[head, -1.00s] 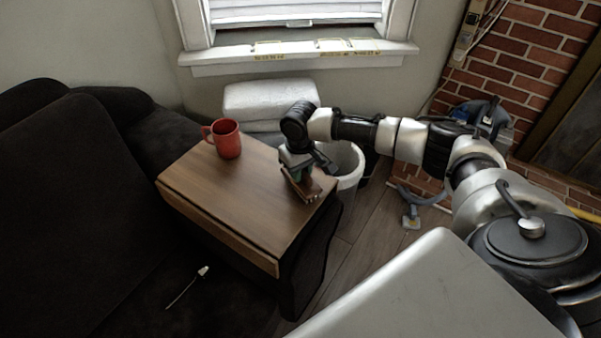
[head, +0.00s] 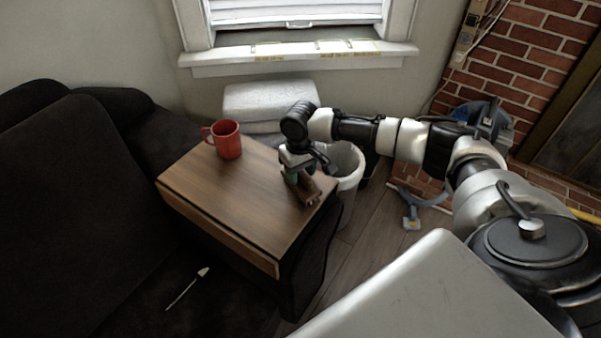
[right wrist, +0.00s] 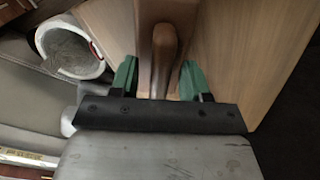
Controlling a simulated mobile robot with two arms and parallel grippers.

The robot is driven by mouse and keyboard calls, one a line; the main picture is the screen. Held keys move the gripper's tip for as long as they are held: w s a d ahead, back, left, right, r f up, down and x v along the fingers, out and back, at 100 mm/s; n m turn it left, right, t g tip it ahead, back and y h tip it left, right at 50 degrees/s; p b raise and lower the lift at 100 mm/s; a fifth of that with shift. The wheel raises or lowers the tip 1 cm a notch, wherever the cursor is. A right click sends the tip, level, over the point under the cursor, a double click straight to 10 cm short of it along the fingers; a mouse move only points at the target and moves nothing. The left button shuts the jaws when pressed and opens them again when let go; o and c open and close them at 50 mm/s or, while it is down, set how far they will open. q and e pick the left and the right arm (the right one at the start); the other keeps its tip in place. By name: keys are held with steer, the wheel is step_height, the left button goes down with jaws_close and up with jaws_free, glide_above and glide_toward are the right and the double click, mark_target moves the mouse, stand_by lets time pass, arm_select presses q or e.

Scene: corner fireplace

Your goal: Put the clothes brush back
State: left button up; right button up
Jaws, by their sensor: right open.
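The clothes brush (head: 311,191) is brown and wooden, at the right edge of the small wooden table, below my right gripper (head: 299,174). In the right wrist view its rounded handle (right wrist: 163,55) runs between the two green fingertips of the right gripper (right wrist: 158,80). The fingers are open, one on each side of the handle, with a visible gap at the right finger. The brush's underside is hidden. My left gripper is not in view.
A red mug (head: 227,140) stands at the table's (head: 225,200) back left. A white bin (head: 348,165) stands beside the table, behind the gripper. A dark sofa (head: 75,220) is on the left. The tabletop's middle and front are clear.

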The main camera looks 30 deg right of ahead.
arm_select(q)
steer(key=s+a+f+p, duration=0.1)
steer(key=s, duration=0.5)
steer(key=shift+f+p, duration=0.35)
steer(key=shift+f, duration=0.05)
arm_select(e)
step_height(320, 180, up, 11)
steer(key=shift+r, duration=0.2)
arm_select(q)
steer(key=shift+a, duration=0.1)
